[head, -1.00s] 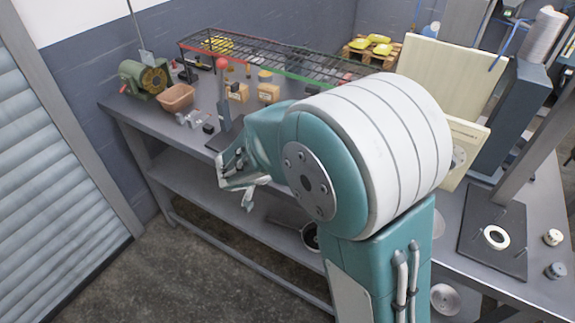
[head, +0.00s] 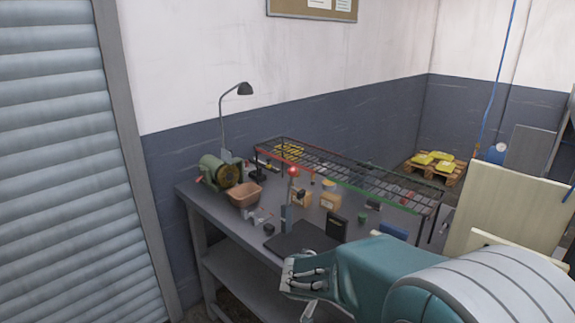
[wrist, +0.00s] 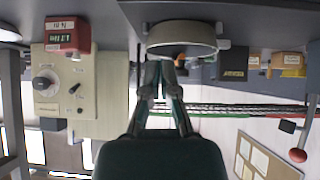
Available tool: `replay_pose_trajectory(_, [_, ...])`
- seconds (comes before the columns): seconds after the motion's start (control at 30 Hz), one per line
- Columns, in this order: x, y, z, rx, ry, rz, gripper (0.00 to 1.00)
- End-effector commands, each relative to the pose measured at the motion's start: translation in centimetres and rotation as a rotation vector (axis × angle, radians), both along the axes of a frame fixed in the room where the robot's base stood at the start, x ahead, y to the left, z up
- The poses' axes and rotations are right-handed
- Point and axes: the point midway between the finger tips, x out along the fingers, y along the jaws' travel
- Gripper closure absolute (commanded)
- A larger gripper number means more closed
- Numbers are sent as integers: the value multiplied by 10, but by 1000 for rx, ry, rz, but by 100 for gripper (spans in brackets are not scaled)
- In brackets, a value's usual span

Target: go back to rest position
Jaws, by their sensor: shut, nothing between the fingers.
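My gripper (head: 292,278) is in front of the workbench's front edge, low in the head view, at the end of my folded teal and white arm. Its fingers also show in the wrist view (wrist: 165,68), where the picture looks upside down. They are drawn together with nothing held. Beyond the fingertips in the wrist view is a round, pale-rimmed thing (wrist: 182,42), apparently apart from them; I cannot tell if it is a pan. No pan is clear in the head view.
The grey workbench (head: 232,226) holds a green motor (head: 213,170), a brown bin (head: 245,194), a red-knobbed lever (head: 293,171) and a wire rack (head: 400,190). A pale panel (head: 510,215) stands at right. A roller shutter (head: 60,180) is at left.

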Motion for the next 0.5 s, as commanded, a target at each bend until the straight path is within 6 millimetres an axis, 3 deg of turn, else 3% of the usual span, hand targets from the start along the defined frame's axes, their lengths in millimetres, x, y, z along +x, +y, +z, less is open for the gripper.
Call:
replay_pose_trajectory(0.03, [-14, -11, 15, 5, 26, 2, 100])
replay_pose_trajectory(0.2, [-60, -30, 45, 29, 154, 59, 100])
replay_pose_trajectory(0.5, [-143, -41, 80, 119, 305, 275, 100])
